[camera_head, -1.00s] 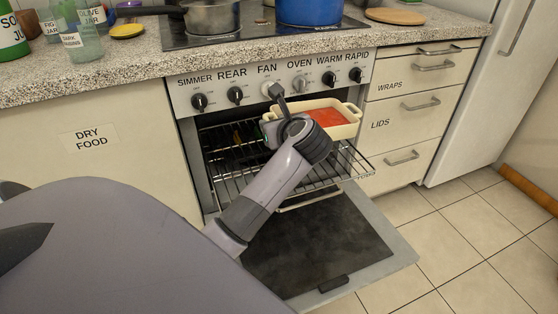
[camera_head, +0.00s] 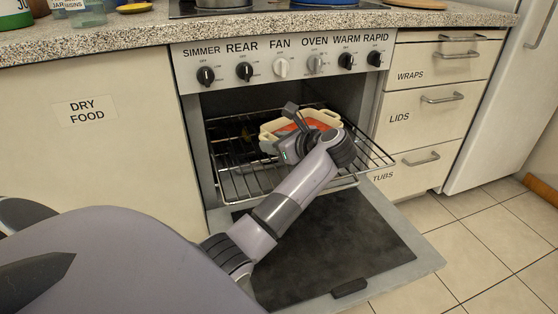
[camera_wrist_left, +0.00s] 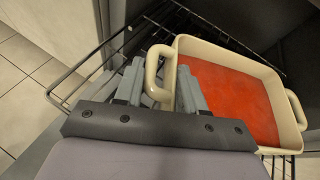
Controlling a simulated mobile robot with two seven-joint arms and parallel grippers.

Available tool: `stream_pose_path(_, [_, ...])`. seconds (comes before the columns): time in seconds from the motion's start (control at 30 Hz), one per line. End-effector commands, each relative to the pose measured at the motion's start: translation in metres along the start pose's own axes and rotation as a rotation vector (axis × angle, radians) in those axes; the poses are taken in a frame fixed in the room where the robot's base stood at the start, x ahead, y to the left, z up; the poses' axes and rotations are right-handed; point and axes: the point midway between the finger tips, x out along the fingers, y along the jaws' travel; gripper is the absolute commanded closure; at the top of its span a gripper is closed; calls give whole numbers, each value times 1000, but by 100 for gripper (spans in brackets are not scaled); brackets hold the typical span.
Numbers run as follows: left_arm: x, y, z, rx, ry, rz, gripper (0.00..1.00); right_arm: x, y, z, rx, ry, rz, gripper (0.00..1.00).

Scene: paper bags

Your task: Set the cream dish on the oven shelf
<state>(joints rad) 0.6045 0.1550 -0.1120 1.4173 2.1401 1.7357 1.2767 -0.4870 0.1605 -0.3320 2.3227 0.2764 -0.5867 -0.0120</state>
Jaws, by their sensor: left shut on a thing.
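The cream dish (camera_head: 268,139) is a rectangular baking dish with a loop handle at each end and a flat red filling. In the head view it is at the oven opening, level or nearly level, over the pulled-out wire oven shelf (camera_head: 236,182). I cannot tell whether it touches the wires. My left gripper (camera_wrist_left: 160,82) is shut on the near handle of the cream dish (camera_wrist_left: 222,48), with one finger each side of the handle bar. In the head view my wrist hides part of the dish. My right gripper is not in view.
The oven door (camera_head: 345,235) hangs open below the shelf. The control panel (camera_head: 290,60) with several knobs is above the opening. Drawers (camera_head: 430,98) stand to the right and a dry food cupboard (camera_head: 90,150) to the left. Bare shelf shows left and right of the dish.

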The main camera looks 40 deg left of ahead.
Motion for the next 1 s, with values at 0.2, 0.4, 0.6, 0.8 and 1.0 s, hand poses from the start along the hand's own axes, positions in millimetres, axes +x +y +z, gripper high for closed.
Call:
stream_pose_path(0.2, [6, 1, -14, -10, -6, -5, 100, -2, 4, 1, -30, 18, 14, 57])
stream_pose_path(0.4, [16, 3, -36, -7, -7, -5, 100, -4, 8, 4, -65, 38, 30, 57])
stream_pose_path(0.6, [20, 4, -47, -8, -5, -4, 100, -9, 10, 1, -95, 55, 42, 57])
stream_pose_path(0.8, [21, 6, -51, 5, 1, 0, 35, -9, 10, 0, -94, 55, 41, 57])
stream_pose_path(1.0, [21, 5, -50, 1, 1, -1, 35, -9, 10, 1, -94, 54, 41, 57])
